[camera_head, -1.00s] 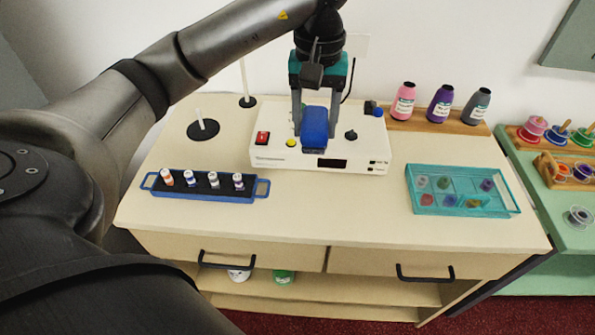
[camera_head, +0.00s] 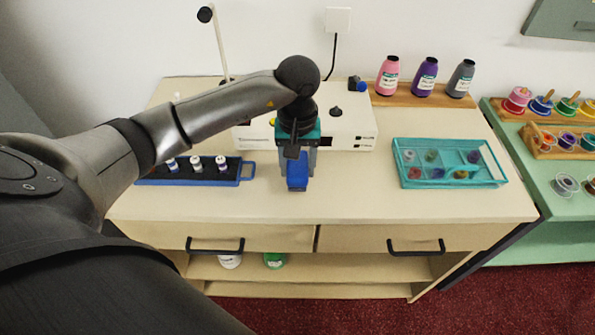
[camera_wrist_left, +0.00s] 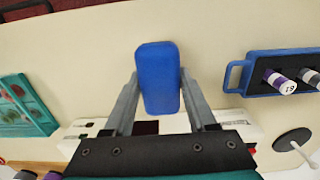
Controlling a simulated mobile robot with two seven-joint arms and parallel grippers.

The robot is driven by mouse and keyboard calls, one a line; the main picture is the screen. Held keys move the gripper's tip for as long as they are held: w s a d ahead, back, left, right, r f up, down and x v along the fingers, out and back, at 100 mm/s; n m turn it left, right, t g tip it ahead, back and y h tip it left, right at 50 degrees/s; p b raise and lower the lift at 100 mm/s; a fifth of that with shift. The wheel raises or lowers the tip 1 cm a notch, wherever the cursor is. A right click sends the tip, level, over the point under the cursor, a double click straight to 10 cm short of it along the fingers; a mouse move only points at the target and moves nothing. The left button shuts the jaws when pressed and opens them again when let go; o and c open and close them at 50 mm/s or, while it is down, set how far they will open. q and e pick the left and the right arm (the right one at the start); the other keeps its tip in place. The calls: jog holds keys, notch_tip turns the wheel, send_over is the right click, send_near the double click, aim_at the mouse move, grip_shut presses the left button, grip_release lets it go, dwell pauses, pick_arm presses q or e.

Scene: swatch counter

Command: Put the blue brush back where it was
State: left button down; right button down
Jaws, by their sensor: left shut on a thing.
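The blue brush (camera_head: 297,171) is a blue block between the fingers of my left gripper (camera_head: 297,165). In the left wrist view the gripper (camera_wrist_left: 160,100) is shut on the blue brush (camera_wrist_left: 158,75), one finger on each side. In the head view it is over the counter, in front of the white machine (camera_head: 350,125) and right of the blue tray. I cannot tell whether the brush touches the counter. The underside of the brush is hidden. My right gripper is not in view.
A blue tray (camera_head: 246,172) with several small vials is left of the gripper. A teal divided box (camera_head: 450,184) stands to the right. Bottles stand on a wooden board (camera_head: 400,98) behind. The counter (camera_head: 350,190) between gripper and box is bare.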

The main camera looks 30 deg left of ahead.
aim_at(298, 163)
pick_arm(q)
jog(key=shift+f, duration=1)
jog(key=shift+f, duration=0.2)
jog(key=shift+c, duration=1)
grip_release()
jog(key=shift+r, duration=0.1)
notch_tip(298, 163, up, 12)
jog(key=shift+r+p, duration=0.1)
jog(key=shift+p, duration=0.35)
